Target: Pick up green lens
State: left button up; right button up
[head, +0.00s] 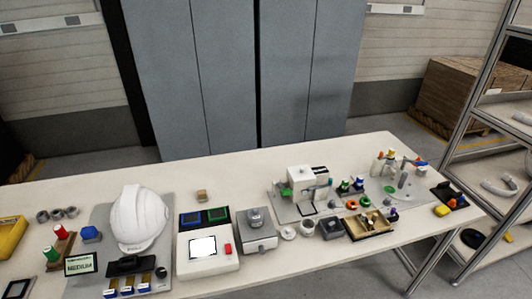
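I cannot tell for sure which thing is the green lens. Several small green things show in the head view. A green piece (285,190) is at the left side of a white machine (302,182). A small green-topped item (344,186) and another green item (364,201) stand right of the machine. A dark square with a green border (218,214) lies beside a blue-bordered one (190,218) at the back of a white device. Neither of my grippers is in view.
A long white table (340,154) carries everything. A white helmet shell (139,218) stands on a grey plate at left. A grey scale-like box (256,236) and a wooden tray (370,228) are near the middle. A metal shelf rack (468,128) stands at right. The table's back strip is mostly clear.

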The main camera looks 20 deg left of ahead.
aim_at(218, 214)
jog(key=i+u, duration=0.3)
jog(key=i, duration=0.2)
jog(key=i+l+u, duration=0.1)
jog(key=i+u, duration=0.2)
jog(key=i, duration=0.2)
